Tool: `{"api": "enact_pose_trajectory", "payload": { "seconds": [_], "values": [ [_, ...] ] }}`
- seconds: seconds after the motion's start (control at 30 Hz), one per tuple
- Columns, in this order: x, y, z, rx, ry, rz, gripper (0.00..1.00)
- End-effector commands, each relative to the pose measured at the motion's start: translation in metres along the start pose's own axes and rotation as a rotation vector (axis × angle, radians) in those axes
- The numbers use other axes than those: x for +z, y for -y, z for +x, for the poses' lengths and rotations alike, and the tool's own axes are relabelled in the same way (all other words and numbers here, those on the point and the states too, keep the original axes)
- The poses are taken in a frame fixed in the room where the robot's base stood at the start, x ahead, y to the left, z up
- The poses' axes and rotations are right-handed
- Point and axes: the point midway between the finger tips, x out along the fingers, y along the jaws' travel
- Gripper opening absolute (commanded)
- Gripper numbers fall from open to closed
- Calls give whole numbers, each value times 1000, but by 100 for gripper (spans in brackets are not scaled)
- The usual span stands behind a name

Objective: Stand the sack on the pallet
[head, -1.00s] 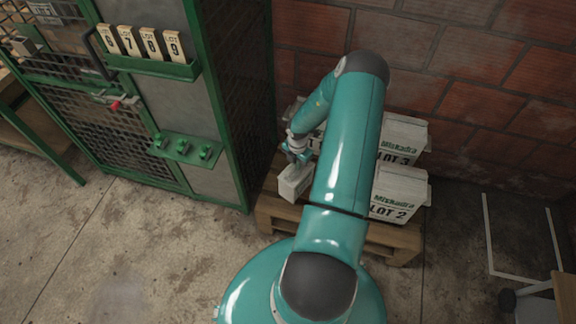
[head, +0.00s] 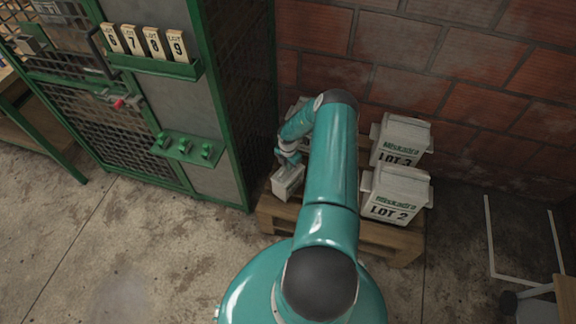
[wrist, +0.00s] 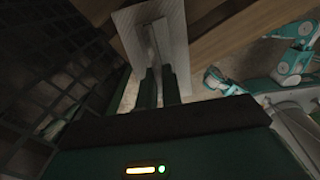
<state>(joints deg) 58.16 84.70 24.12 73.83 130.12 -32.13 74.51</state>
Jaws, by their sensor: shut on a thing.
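The sack is a pale grey-white bag (head: 287,183) at the left front corner of the wooden pallet (head: 380,241). My gripper (head: 290,157) is at its top, and my arm reaches over the pallet. In the wrist view the two dark fingers of my gripper (wrist: 160,84) are closed on a raised seam of the sack (wrist: 150,22). The sack looks roughly upright, close to the pallet boards. I cannot tell whether its base rests fully on them.
White sacks marked LOT 3 (head: 399,141) and LOT 2 (head: 395,196) stand on the pallet's right side. Another pale sack behind my arm is mostly hidden. The green mesh cage (head: 210,100) stands close on the left, and a brick wall (head: 460,60) is behind.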

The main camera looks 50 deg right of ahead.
Motion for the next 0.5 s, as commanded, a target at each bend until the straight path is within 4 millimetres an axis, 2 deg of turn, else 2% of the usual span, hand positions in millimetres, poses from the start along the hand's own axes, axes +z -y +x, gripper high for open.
{"api": "enact_pose_trajectory", "payload": {
  "seconds": [0.3, 0.33, 0.4, 0.43, 0.5],
  "values": [
    [1, -1, 2, 2, 1, 0, 0],
    [0, 0, 2, 0, 0, -1, 11],
    [0, 0, 2, 0, 0, -1, 25],
    [0, 0, 2, 0, 0, -1, 29],
    [0, 0, 2, 0, 0, -1, 29]
  ]
}}
